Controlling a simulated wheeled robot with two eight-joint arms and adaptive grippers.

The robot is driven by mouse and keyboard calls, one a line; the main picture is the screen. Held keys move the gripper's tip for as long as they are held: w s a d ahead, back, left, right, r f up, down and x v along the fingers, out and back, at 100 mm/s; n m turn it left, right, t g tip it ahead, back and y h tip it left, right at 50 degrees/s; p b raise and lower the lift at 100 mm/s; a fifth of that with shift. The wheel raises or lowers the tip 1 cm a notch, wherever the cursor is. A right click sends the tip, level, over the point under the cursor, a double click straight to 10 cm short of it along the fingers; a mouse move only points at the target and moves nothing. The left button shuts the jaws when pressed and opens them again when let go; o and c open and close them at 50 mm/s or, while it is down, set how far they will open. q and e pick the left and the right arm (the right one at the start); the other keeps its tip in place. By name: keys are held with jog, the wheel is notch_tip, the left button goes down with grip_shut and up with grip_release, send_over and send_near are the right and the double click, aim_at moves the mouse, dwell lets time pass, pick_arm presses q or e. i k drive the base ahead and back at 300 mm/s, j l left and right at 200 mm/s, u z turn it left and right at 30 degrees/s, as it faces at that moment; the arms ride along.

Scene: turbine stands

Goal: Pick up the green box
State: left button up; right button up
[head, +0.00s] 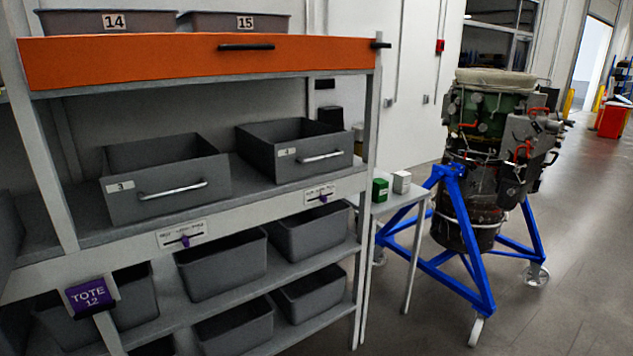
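The green box (380,189) is small and stands upright on a small grey side table (394,204) just right of the shelf rack. A white box (401,181) of similar size stands close beside it on the right. Neither of my grippers shows in the head view.
A shelf rack (228,228) with an orange drawer (200,61) and several grey bins fills the left and partly hides the side table. A turbine (496,150) on a blue wheeled stand (468,270) stands close on the right. The floor (570,290) at the right is clear.

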aim_at(380, 187)
jog(key=i+l+u, duration=0.2)
jog(key=u, duration=0.15)
jog(key=i+l+u, duration=0.15)
jog(key=l+u, duration=0.2)
jog(key=i+l+u, duration=0.1)
jog(key=l+u, duration=0.25)
jog(key=i+l+u, duration=0.15)
jog(key=l, duration=0.65)
jog(key=i+l+u, duration=0.15)
jog(key=l, duration=0.65)
jog(key=i+l+u, duration=0.15)
jog(key=l, duration=0.65)
jog(key=l+u, duration=0.15)
jog(key=l, duration=0.65)
